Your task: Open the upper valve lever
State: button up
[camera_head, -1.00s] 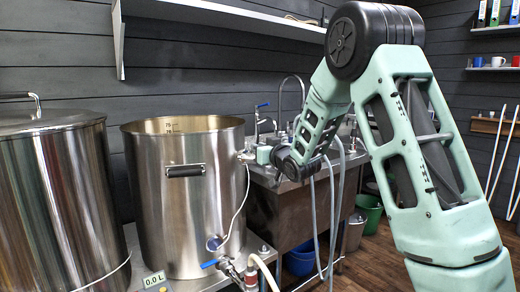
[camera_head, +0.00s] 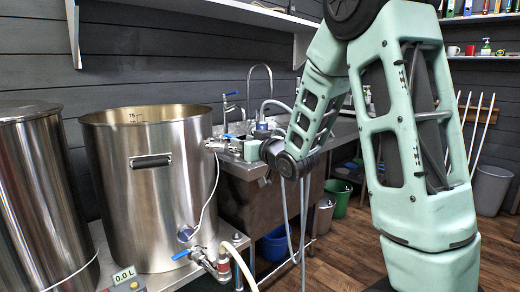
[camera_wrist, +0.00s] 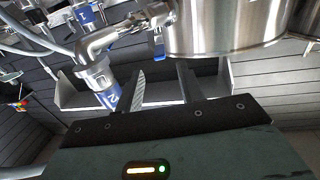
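The upper valve (camera_head: 217,145) sits high on the right side of the large steel kettle, with a small blue lever (camera_head: 228,137) beside it. My gripper (camera_head: 238,149) is close to the right of this valve; its fingertips are small here and partly merge with the fittings. In the wrist view my gripper (camera_wrist: 162,88) has its two fingers apart, with nothing seen between them. A small blue part (camera_wrist: 158,38) shows beside the kettle wall. Contact with the lever cannot be told.
The kettle (camera_head: 150,200) stands on a steel bench. A lower valve with a blue lever (camera_head: 181,255) sits near its base. A second vessel (camera_head: 35,200) is at left. A sink (camera_head: 255,205) with a tap and hanging hoses is behind my arm. A shelf (camera_head: 220,12) hangs above.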

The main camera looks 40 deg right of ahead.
jog(key=s+b, duration=0.3)
jog(key=s, duration=0.4)
jog(key=shift+s+a, duration=0.2)
jog(key=shift+a, duration=0.1)
